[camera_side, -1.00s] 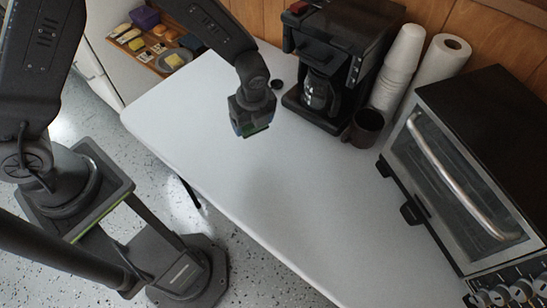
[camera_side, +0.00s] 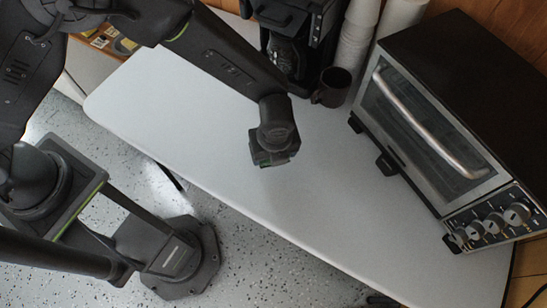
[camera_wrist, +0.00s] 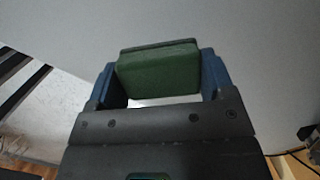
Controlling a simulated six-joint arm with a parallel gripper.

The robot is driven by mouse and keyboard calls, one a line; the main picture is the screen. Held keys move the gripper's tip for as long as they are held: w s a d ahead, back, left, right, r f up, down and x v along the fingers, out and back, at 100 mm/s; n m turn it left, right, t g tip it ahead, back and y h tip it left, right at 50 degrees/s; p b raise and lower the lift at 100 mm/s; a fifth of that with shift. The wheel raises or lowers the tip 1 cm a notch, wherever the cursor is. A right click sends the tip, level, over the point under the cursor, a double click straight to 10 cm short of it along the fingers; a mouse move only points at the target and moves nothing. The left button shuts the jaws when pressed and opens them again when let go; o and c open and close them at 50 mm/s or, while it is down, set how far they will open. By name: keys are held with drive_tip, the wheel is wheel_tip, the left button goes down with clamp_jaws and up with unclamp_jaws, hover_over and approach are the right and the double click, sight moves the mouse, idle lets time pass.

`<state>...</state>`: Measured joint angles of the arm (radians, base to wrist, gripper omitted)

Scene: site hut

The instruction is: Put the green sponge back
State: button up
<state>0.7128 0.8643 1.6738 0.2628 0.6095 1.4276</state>
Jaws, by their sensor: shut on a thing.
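My gripper (camera_side: 272,155) hangs over the white table in the side view, pointing down. In the wrist view its blue fingers (camera_wrist: 160,78) are shut on the green sponge (camera_wrist: 158,72), one finger on each side. The sponge is a dark green block held squarely between them. In the side view only a thin green edge shows under the gripper, and the rest is hidden. I cannot tell exactly how far the sponge is above the table.
The white table (camera_side: 215,150) is clear around my gripper. A toaster oven (camera_side: 430,110) stands at right, with a dark mug (camera_side: 332,88), stacked cups (camera_side: 354,45) and a coffee maker (camera_side: 290,45) behind. A wooden shelf with small items (camera_side: 112,40) is partly hidden by my arm.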

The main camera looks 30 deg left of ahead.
drive_tip(key=shift+f, duration=2.1)
drive_tip(key=shift+f, duration=0.15)
drive_tip(key=o, duration=0.9)
